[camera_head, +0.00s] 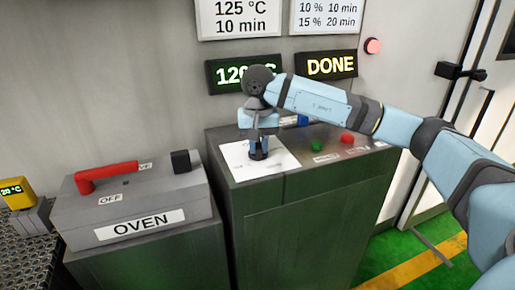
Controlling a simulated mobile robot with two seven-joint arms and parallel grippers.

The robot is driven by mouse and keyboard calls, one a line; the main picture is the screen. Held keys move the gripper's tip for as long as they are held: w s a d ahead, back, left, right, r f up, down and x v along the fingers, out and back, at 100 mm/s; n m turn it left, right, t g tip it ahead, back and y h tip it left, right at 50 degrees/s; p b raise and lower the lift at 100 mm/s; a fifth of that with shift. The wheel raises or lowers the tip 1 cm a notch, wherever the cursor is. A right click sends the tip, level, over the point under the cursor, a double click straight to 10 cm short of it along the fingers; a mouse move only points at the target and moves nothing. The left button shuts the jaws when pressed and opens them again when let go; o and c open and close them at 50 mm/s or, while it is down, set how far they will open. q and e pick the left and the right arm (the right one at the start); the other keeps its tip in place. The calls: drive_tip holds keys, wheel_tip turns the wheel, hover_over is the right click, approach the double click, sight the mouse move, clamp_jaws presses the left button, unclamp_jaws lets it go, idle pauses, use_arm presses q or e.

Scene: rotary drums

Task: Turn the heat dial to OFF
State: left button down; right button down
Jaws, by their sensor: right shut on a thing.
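The heat dial (258,155) is a small dark knob on a white plate (284,163) on top of the dark green cabinet. My right gripper (258,149) points down from above and is shut on the dial. The fingers and wrist hide most of the dial, so its pointer and the setting it stands at cannot be read. My left gripper is not in view.
A green button (316,146) and a red button (347,138) sit right of the plate. A green display (225,75), partly hidden by my wrist, begins with 12; another reads DONE (331,65). The OVEN box (139,215) with a red lever (105,175) stands left.

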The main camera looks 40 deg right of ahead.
sight(259, 144)
drive_tip(key=shift+n+b, duration=0.3)
drive_tip(key=shift+n, duration=0.9)
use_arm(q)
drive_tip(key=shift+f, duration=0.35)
use_arm(e)
drive_tip(key=shift+n, duration=0.3)
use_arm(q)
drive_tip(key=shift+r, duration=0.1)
use_arm(e)
drive_tip(key=c, duration=1)
unclamp_jaws()
drive_tip(key=shift+c, duration=0.2)
use_arm(q)
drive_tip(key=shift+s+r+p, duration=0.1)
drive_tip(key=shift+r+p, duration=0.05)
drive_tip(key=shift+p, duration=0.5)
use_arm(e)
wheel_tip(259, 144, up, 14)
drive_tip(key=shift+s+f, duration=0.1)
drive_tip(key=shift+f, duration=0.05)
